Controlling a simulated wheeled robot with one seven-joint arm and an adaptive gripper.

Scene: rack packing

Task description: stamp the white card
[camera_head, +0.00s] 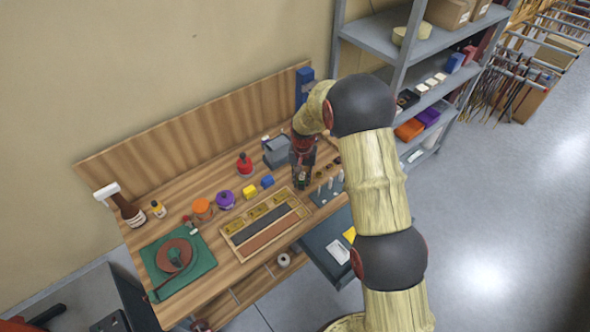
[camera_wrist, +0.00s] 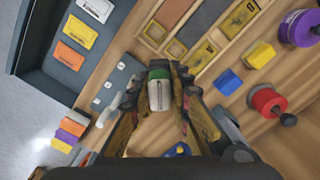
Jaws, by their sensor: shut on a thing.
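The white card (camera_wrist: 95,8) lies in a dark grey tray (camera_wrist: 40,78), cut by the top edge of the wrist view. In the head view the white card (camera_head: 338,252) lies in the tray (camera_head: 316,240) at the table's front right. My gripper (camera_wrist: 160,103) is shut on a small upright thing with a green, black and white top (camera_wrist: 160,90), perhaps a stamp. In the head view my gripper (camera_head: 302,176) is low over the back right of the table, apart from the card. The held thing's lower end is hidden.
Yellow (camera_wrist: 80,30) and orange (camera_wrist: 68,53) cards lie beside the white one. A grey plate with pegs (camera_wrist: 120,78) stands between gripper and tray. A wooden compartment tray (camera_head: 232,236), blue block (camera_head: 267,181) and red knobbed thing (camera_head: 244,168) are left of my gripper.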

